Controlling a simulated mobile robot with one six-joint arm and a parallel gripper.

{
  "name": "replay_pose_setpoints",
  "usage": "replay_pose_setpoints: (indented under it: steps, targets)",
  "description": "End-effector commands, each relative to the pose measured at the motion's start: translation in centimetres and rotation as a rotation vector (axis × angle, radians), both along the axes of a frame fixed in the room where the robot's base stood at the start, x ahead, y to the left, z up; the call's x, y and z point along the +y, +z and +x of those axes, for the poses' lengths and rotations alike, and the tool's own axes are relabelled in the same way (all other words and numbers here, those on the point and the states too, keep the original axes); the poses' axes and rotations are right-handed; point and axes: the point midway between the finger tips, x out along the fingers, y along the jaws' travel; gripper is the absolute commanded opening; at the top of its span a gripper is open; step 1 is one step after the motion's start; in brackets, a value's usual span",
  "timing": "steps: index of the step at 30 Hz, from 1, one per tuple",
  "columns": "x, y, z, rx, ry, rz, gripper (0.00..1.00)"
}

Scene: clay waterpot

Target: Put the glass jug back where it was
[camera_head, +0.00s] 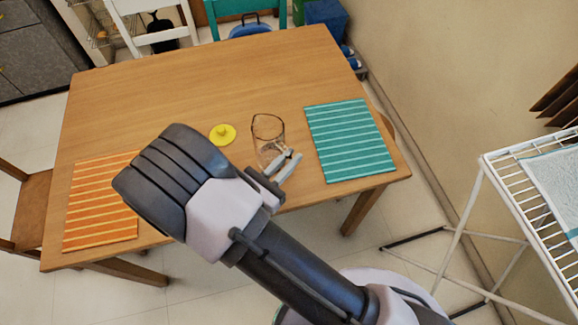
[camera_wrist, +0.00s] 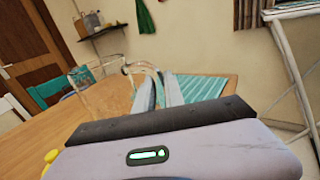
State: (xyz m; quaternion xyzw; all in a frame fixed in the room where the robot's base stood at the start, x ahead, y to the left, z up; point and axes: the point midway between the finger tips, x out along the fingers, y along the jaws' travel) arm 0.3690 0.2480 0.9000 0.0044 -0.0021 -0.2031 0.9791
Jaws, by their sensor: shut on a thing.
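The glass jug (camera_head: 268,129) is clear, with a dark rim, and is at the wooden table's (camera_head: 215,75) front middle-right, left of the teal striped mat. My gripper (camera_head: 291,163) is shut on the jug at its near right side. In the wrist view the jug (camera_wrist: 103,96) is left of the fingers (camera_wrist: 160,90), with its handle reaching between them. The jug looks roughly upright. I cannot tell whether its base touches the table.
A yellow lid-like disc (camera_head: 222,134) lies left of the jug. A teal striped mat (camera_head: 350,140) lies right, an orange striped mat (camera_head: 101,202) left. The table's back half is clear. A white drying rack (camera_head: 505,185) stands at right; chairs stand around the table.

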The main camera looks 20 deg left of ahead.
Motion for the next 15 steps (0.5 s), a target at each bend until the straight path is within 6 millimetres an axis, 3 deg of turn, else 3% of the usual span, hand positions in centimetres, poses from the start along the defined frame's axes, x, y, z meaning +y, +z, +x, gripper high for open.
replay_pose_setpoints:
  steps: [6,15]
  targets:
    - [0.0,-3.1,-0.1,0.000,0.000,0.000,0.00]
    - [0.0,-3.1,-0.1,0.000,0.000,0.000,0.00]
